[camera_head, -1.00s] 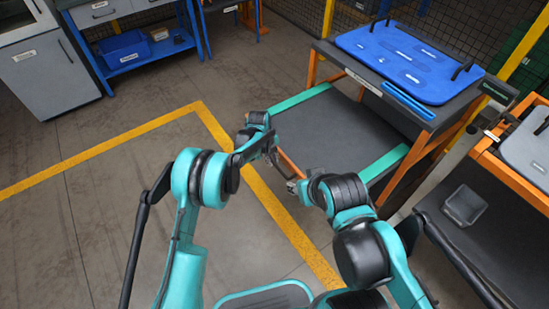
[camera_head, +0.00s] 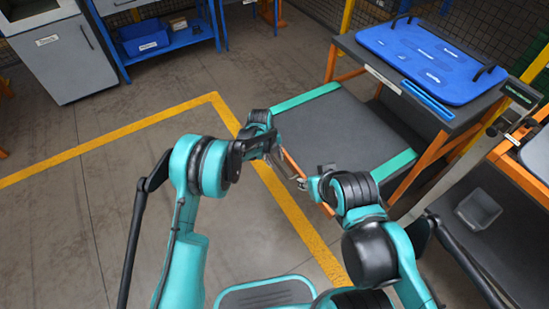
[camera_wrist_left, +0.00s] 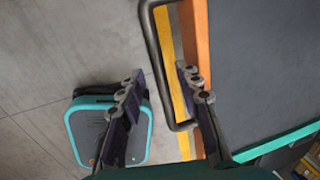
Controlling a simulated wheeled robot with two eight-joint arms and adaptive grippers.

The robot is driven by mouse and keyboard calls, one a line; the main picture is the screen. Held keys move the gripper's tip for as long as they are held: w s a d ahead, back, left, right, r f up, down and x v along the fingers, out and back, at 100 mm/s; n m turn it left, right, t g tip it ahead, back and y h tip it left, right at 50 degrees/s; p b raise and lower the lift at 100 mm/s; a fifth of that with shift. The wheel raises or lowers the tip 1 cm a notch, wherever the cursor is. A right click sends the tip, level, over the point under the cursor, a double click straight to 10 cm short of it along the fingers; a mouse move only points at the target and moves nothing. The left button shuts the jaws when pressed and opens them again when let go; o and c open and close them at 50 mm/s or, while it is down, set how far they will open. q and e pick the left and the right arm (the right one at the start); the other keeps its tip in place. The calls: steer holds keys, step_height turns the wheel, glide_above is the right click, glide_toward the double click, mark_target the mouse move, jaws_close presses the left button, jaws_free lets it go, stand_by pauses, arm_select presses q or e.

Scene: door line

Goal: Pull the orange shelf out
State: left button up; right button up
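The orange shelf (camera_head: 340,130) has a dark top, teal side rails and an orange front edge. It sticks out from under the table toward me. In the left wrist view, its orange edge (camera_wrist_left: 203,50) and dark bar handle (camera_wrist_left: 154,45) show. My left gripper (camera_head: 287,168) is at the shelf's front edge. In the wrist view its fingers (camera_wrist_left: 160,90) are spread, with the handle bar between them and one finger inside the handle loop. My right gripper (camera_head: 320,183) is near the front edge too; its fingers are too small to read.
The table (camera_head: 395,95) above the shelf carries a blue tray (camera_head: 430,60). A second orange-framed table (camera_head: 515,180) and a grey bin (camera_head: 478,208) stand at right. Grey cabinets (camera_head: 65,60) and a blue bench (camera_head: 165,55) are at the back left. Floor at left is clear.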

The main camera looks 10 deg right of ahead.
arm_select(q)
steer(key=shift+r, duration=0.1)
step_height(320, 180, up, 12)
steer(key=a, duration=0.2)
steer(key=shift+s+f, duration=0.2)
steer(key=shift+s, duration=0.2)
steer(key=shift+a, duration=0.1)
steer(key=s+a+r+n+t, duration=0.2)
steer(key=s+a+r+n, duration=0.3)
steer(key=a+r+n, duration=0.25)
steer(key=s+a+r+n+t, duration=0.1)
steer(key=s+a+r+n, duration=0.4)
steer(key=a+r+n, duration=0.3)
steer(key=s+a+f+n+t+y, duration=0.1)
steer(key=s+a+n+t+y, duration=0.1)
steer(key=s+a+n, duration=1.1)
steer(key=s+n+t, duration=0.1)
steer(key=s+n, duration=0.2)
steer(key=shift+s+f, duration=0.15)
steer(key=shift+s, duration=0.1)
